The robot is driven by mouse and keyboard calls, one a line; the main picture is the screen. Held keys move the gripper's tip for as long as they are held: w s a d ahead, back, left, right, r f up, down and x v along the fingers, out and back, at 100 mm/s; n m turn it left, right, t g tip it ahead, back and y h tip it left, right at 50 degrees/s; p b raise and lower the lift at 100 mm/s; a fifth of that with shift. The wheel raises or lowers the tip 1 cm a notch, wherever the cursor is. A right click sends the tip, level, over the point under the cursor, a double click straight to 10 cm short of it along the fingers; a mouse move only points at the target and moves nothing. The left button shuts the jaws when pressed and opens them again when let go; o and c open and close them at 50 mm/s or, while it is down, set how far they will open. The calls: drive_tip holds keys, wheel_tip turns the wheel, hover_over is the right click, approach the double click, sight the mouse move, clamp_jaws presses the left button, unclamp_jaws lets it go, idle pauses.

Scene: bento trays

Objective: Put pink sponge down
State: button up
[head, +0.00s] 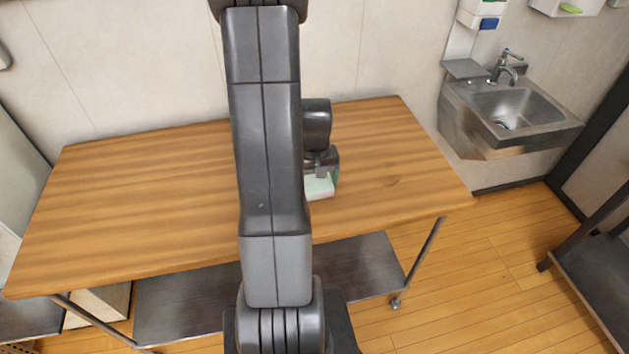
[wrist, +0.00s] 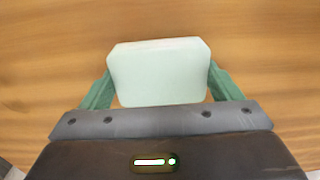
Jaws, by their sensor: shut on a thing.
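A pale mint-white block (wrist: 158,72) with cut corners sits between the two green fingers of my gripper (wrist: 160,84) in the wrist view. No pink shows on it. My gripper is shut on this block, with a finger at each side. In the head view, the pale block (head: 319,187) is under my gripper (head: 322,178), over the right half of the wooden table (head: 150,190). I cannot tell whether the block touches the table top. My arm hides part of the table's middle.
The visible table top is bare on both sides of my arm. A metal sink (head: 515,105) is on the wall at the right. A lower metal shelf (head: 190,305) runs under the table. A dark rack (head: 600,260) stands at the far right.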

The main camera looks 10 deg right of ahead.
sight(315, 183)
drive_tip(key=shift+f, duration=0.2)
drive_tip(key=o, duration=0.9)
drive_tip(key=shift+r, duration=0.15)
wheel_tip(315, 183, up, 12)
drive_tip(key=shift+r, duration=0.1)
